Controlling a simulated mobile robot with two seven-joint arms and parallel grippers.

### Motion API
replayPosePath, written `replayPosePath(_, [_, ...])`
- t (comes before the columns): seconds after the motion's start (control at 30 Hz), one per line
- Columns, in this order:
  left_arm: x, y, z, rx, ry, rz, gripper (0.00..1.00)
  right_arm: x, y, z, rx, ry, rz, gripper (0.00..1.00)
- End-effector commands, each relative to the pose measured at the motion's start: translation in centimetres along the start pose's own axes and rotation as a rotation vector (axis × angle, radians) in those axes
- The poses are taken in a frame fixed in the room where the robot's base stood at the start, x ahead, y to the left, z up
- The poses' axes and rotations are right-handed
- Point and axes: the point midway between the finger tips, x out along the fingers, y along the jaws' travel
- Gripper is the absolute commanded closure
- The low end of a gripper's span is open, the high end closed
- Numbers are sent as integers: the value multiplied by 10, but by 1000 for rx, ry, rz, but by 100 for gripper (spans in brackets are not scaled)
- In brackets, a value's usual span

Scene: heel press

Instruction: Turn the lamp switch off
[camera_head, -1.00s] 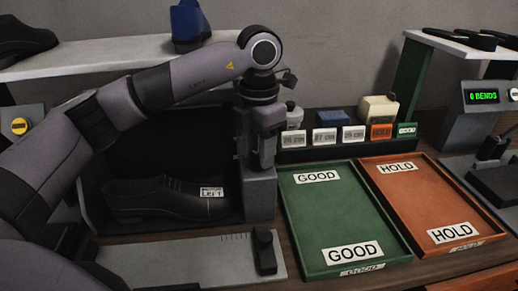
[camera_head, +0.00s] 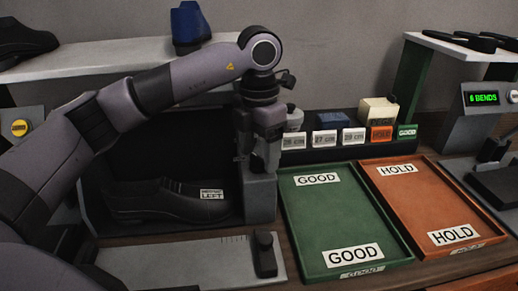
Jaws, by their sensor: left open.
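My left gripper (camera_head: 262,163) comes down from the left arm and points downward at the top of a grey block (camera_head: 260,200) at the right edge of a dark booth (camera_head: 175,130). The gripper is open. Its fingers are dark and close to the block, and I cannot tell whether they touch it. No lamp switch can be made out clearly; the gripper covers the upper part of the block. A black shoe (camera_head: 155,203) lies in the booth with a white LEFT label (camera_head: 212,194). My right gripper is not in view.
A green GOOD tray (camera_head: 335,215) and an orange HOLD tray (camera_head: 425,205) lie to the right. Behind them stands a black rack (camera_head: 345,154) of size cards. A grey plate with a black slider (camera_head: 264,254) lies in front of the booth. Shelves stand behind.

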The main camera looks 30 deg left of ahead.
Motion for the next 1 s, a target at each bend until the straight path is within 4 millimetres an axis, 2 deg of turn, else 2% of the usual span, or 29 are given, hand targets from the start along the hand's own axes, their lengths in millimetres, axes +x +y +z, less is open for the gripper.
replayPosePath(0.3, [-48, 0, 1, 0, -6, 0, 32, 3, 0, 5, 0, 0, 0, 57])
replayPosePath(0.5, [-68, 0, 0, -1, -4, 0, 32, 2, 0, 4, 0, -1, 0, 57])
replayPosePath(1.0, [-70, 0, 0, -1, -2, 0, 32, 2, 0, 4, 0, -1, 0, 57])
